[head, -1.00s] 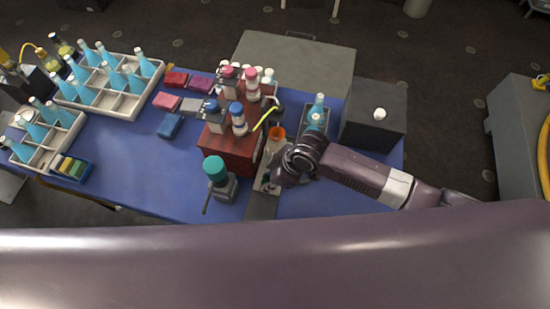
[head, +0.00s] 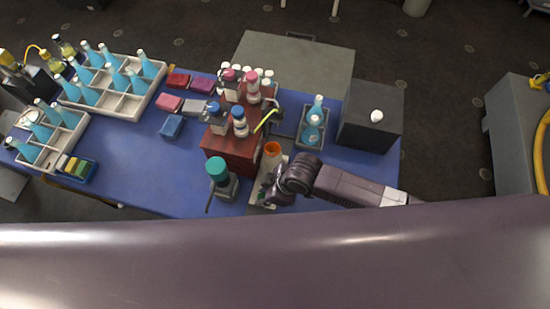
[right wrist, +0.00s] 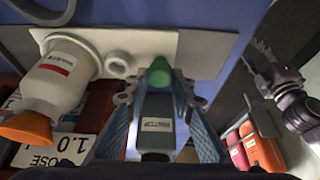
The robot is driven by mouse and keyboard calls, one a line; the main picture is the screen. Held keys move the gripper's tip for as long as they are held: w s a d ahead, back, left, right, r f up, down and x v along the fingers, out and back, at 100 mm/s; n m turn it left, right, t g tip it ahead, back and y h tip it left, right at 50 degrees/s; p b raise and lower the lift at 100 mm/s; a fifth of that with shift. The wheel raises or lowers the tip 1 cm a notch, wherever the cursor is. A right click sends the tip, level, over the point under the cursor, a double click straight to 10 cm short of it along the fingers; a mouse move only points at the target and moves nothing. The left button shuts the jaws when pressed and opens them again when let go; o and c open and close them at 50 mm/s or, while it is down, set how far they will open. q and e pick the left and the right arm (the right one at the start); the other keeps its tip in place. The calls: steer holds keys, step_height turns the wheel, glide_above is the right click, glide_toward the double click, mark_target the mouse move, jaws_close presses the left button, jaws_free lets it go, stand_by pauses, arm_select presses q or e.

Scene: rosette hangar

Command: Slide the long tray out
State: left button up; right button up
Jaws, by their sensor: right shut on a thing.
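The long tray (head: 284,156) is a narrow, light grey strip beside the red-brown rack (head: 229,155). My right gripper (head: 268,196) is at the near part of the tray. In the wrist view its blue lattice fingers (right wrist: 157,88) close around a green knob (right wrist: 158,74) at the tray.
A teal-capped bottle (head: 217,172) stands close left of the tray. Bottle trays (head: 117,103) fill the left. The blue table (head: 150,176) is clear at front left.

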steer(key=shift+s+a+p, duration=0.4)
steer(key=shift+s+p, duration=0.15)
steer(key=shift+s, duration=0.65)
steer(key=shift+s+a+p, duration=0.35)
steer(key=shift+s+p, duration=0.25)
steer(key=shift+s, duration=0.6)
steer(key=shift+s+a+p, duration=0.4)
steer(key=shift+s+p, duration=0.15)
steer(key=shift+s, duration=0.65)
steer(key=o, duration=0.8)
steer(key=shift+w, duration=0.1)
steer(key=shift+o, duration=0.2)
step_height(320, 180, up, 3)
steer(key=p, duration=0.3)
steer(key=shift+r+p, duration=0.5)
steer(key=shift+r, duration=1.5)
